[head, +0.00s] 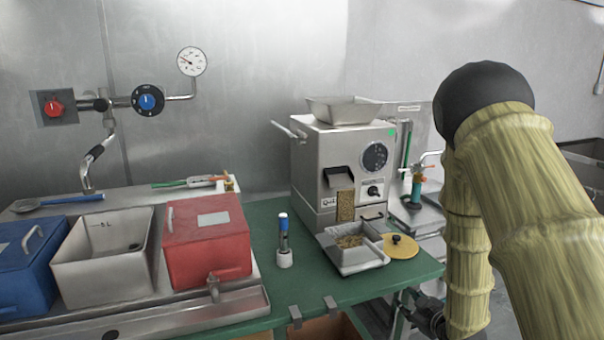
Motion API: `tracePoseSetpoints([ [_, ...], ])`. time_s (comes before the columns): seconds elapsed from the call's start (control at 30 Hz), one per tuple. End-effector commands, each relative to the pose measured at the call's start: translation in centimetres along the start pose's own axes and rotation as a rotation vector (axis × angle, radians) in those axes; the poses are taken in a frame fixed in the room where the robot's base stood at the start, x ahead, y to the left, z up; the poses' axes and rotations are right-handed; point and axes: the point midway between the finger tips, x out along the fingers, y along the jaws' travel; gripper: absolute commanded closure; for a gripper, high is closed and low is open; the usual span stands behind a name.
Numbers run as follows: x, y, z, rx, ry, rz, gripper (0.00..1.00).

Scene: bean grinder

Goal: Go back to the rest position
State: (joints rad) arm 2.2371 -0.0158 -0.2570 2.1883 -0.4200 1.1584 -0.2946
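My arm stands at the right of the head view, folded, with its lower part hanging beside the green table's right end. My gripper (430,317) seems to be the dark part at the bottom edge, beside the arm, mostly hidden and cut off. Its fingers cannot be made out. The grinder (322,165) stands upright on the green table (262,222), left of my arm. A metal tray (350,262) with brown beans or grounds sits below its outlet. I see nothing held.
A round tan lid (401,246) lies right of the tray. A blue-topped tube stands in a white holder (285,258). A red box (207,243), an open grey bin (103,272) and a blue box (25,275) stand at left. A small burner-like device (416,190) is behind.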

Motion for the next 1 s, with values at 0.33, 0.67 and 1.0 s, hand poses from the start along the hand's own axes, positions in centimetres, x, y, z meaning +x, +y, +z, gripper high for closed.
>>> tracePoseSetpoints([
  [0.33,-3.0,-13.5,15.5,0.251,-0.351,-0.092,0.68],
  [0.67,-10.8,-26.1,27.4,0.468,-0.717,-0.157,0.68],
  [1.0,-18.7,-34.3,33.5,0.605,-0.992,-0.184,0.68],
])
